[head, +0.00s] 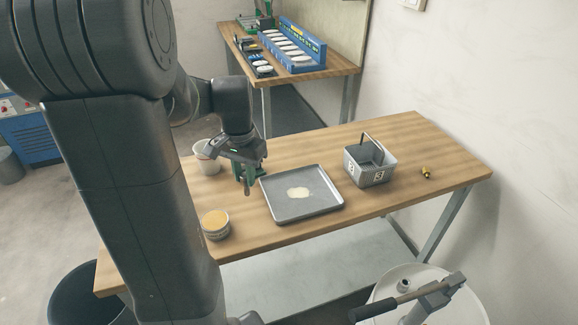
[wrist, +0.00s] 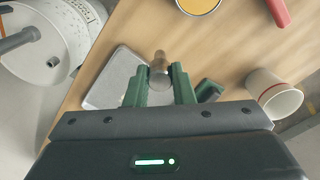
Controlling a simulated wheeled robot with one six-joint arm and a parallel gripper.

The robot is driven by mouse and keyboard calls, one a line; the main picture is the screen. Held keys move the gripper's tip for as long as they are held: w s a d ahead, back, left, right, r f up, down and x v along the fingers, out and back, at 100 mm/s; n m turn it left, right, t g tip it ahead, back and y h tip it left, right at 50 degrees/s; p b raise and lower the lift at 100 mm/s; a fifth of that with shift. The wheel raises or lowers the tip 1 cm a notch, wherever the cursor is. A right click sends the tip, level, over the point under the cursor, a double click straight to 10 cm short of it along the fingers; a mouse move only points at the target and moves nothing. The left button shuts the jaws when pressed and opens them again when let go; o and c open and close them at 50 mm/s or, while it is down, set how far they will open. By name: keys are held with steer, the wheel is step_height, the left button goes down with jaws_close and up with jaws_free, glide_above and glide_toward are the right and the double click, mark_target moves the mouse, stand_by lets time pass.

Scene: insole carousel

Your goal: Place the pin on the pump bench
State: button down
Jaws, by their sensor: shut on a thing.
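My gripper (head: 249,180), with green fingers, is above the near wooden bench (head: 420,140), beside the tray's left back corner. In the wrist view, my gripper (wrist: 160,82) is shut on a grey metal pin (wrist: 159,66), whose rounded end sticks out past the fingertips. The rest of the pin is hidden between the fingers. In the head view the pin is too small to make out clearly. I cannot tell from the frames whether this near bench is the pump bench.
A metal tray (head: 318,208) with a pale patch, a grey basket (head: 368,168), a small brass part (head: 426,173), a yellow-topped tub (head: 216,225) and a white cup (head: 207,158) stand on the bench. A white drum (head: 470,308) with a lever is in front. A second bench (head: 340,70) is behind.

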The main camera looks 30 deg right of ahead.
mark_target(247, 195)
step_height(247, 195, down, 10)
steer(key=shift+r, duration=0.1)
stand_by(0.4)
steer(key=shift+f, duration=0.2)
steer(key=c, duration=1.2)
jaws_free()
steer(key=shift+c, duration=0.2)
steer(key=shift+r, duration=0.15)
step_height(247, 195, up, 12)
steer(key=shift+r, duration=0.1)
